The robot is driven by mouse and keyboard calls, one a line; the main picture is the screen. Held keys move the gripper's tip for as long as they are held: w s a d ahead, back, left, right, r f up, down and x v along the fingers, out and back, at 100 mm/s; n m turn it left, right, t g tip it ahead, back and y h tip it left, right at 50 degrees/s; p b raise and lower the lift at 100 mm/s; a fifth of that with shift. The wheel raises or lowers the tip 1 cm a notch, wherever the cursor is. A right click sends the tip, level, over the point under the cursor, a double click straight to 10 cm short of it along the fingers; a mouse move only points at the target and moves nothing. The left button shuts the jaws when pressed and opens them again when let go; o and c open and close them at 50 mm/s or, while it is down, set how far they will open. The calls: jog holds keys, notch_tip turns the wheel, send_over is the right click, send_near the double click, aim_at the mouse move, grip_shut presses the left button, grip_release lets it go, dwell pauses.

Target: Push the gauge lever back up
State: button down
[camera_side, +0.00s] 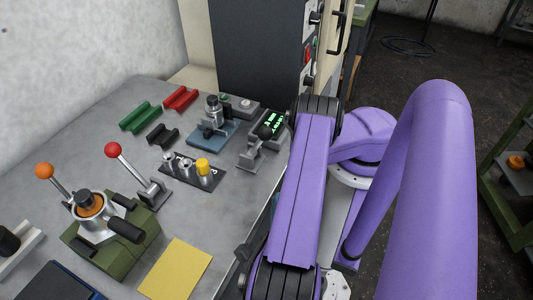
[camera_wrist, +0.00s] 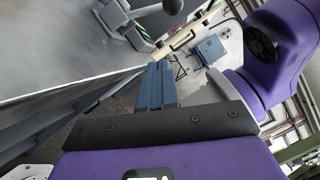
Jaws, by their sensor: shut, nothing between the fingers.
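The gauge (camera_side: 272,122) is a small grey unit with a lit green display near the table's right edge in the side view. Its lever has a dark knob (camera_side: 264,131) and sits at a grey bracket (camera_side: 249,153) beside the display. The lever leans low rather than standing upright. In the wrist view the knob (camera_wrist: 172,6) is at the top edge, beyond my fingertips and apart from them. My gripper (camera_wrist: 158,66) is shut and empty, out past the table edge. In the side view the fingers, if visible, are only a dark shape near the bottom centre.
A blue-based fixture (camera_side: 212,132) and a black rack with several small parts (camera_side: 192,171) stand left of the gauge. A green press (camera_side: 110,235), a red-knobbed lever (camera_side: 113,150) and a yellow sheet (camera_side: 176,270) lie farther left. A tall cabinet (camera_side: 258,45) stands behind.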

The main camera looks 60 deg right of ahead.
aim_at(258, 142)
jog(key=shift+s+f+n+t, duration=0.15)
jog(key=shift+n+t, duration=0.45)
jog(key=shift+d, duration=0.1)
jog(key=x, duration=1)
jog(key=shift+d, duration=0.1)
jog(key=shift+w+d+r, duration=0.15)
jog(key=shift+w+r, duration=0.15)
jog(key=shift+w, duration=0.3)
jog(key=shift+w+d+r, duration=0.15)
jog(key=shift+w+r, duration=0.15)
jog(key=shift+w, duration=0.3)
jog(key=shift+w+d+r, duration=0.15)
jog(key=shift+w+r, duration=0.05)
jog(key=shift+w, duration=0.3)
